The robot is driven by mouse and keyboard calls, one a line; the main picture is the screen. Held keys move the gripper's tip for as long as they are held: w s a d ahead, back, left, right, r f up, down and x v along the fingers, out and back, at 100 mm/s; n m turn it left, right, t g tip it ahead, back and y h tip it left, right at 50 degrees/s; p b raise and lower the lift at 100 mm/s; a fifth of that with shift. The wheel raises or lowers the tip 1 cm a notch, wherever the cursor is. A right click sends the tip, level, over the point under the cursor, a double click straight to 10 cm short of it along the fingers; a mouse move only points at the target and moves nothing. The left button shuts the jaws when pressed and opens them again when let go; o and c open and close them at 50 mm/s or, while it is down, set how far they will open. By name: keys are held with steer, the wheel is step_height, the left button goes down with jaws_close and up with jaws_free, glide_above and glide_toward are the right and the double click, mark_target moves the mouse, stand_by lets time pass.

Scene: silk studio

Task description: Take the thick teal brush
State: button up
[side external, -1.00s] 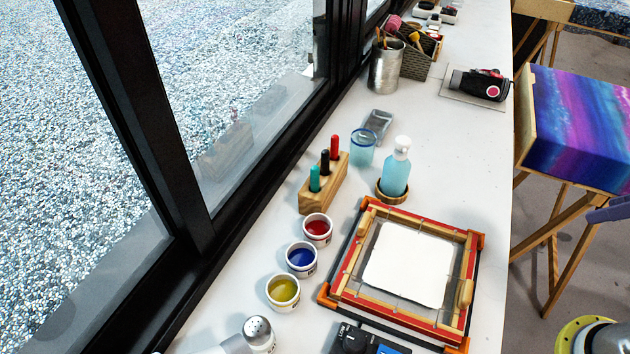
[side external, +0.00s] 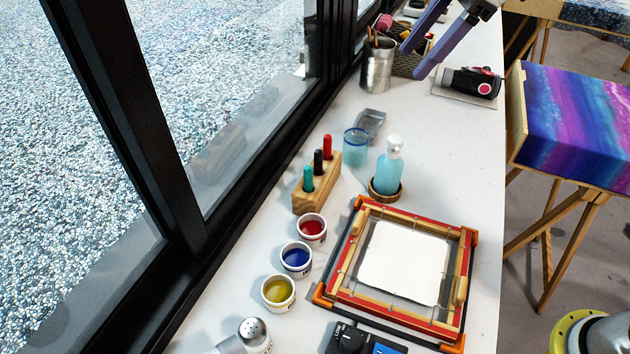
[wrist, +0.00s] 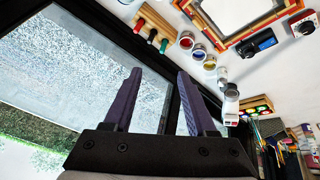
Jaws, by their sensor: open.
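The thick teal brush (side external: 308,179) stands upright in a wooden block (side external: 318,199), at its near end, beside a black one (side external: 318,162) and a red one (side external: 327,147). Only its teal upper part shows; the rest is hidden in the block. The teal brush (wrist: 164,46) also shows in the wrist view, near the top. My gripper (side external: 412,62) is at the top of the side view, in the air, with its purple fingers apart and empty. It is well away from the block. In the wrist view its fingers (wrist: 158,73) are spread.
Paint cups in red (side external: 312,229), blue (side external: 296,260) and yellow (side external: 278,292) stand near the block. A glass (side external: 355,149) and a blue pump bottle (side external: 390,172) stand right of it. A framed screen (side external: 404,262) lies in front. The black window frame (side external: 190,190) runs along the left.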

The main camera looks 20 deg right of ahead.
steer(key=n+g, duration=0.1)
steer(key=g, duration=0.1)
glide_toward(308, 176)
steer(key=shift+n+g, duration=0.4)
steer(key=shift+g, duration=0.1)
steer(key=x, duration=0.2)
steer(key=w+x, duration=0.1)
steer(key=x, duration=0.1)
steer(key=shift+a+f, duration=0.2)
steer(key=shift+f, duration=0.15)
steer(key=shift+w+d+x, duration=0.1)
steer(key=shift+x, duration=0.9)
steer(key=shift+w+d+x, duration=0.1)
steer(key=shift+d+x, duration=0.05)
steer(key=shift+x, duration=0.85)
steer(key=shift+w+d+x, duration=0.1)
steer(key=shift+x, duration=0.9)
steer(key=shift+f, duration=0.15)
jaws_close()
